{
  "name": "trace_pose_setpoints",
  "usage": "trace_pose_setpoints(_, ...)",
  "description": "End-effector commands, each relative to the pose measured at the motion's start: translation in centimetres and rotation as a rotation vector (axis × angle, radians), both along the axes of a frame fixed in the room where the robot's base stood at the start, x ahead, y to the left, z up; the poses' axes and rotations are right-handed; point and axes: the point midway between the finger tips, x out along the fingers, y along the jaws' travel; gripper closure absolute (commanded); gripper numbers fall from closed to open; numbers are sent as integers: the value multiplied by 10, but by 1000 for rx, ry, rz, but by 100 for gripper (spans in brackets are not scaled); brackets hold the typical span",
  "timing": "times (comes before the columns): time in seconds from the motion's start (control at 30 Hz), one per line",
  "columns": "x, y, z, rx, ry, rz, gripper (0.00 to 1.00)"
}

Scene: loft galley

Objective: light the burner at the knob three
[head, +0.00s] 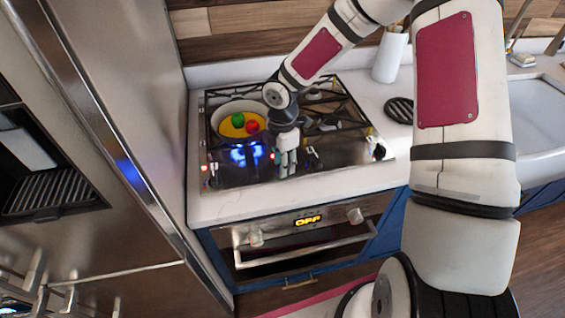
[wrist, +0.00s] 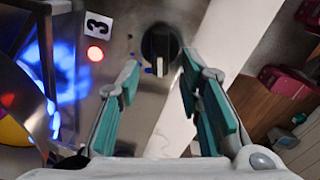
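The black round knob (wrist: 161,45) with a pale pointer mark sits on the steel cooktop in the wrist view, next to a label "3" (wrist: 97,25) and a glowing red light (wrist: 95,53). My gripper (wrist: 159,68) is open, its two teal fingers spread to either side of the knob's near end, with gaps visible. In the head view my gripper (head: 287,165) points down at the cooktop's front strip and hides the knob. Blue flame (head: 245,155) burns at the front-left burner; it also shows in the wrist view (wrist: 68,72), left of the label.
A pale pan (head: 219,108) with yellow contents, a green item (head: 238,120) and a red item (head: 252,127) stands over the left burners. Another knob (head: 379,152) is at the cooktop's right front. The oven (head: 308,240) below reads "OFF". A utensil holder (head: 389,57) stands behind right.

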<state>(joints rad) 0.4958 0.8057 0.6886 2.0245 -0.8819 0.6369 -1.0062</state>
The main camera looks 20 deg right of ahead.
Motion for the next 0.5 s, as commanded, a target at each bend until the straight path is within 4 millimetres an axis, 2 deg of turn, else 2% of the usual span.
trace_pose_setpoints(0.33, 0, 0, -4, 1, 0, -1, 67)
trace_pose_setpoints(0.37, 0, 0, -4, 1, 0, -1, 71)
trace_pose_setpoints(0.5, 0, 0, -4, 1, 0, -1, 100)
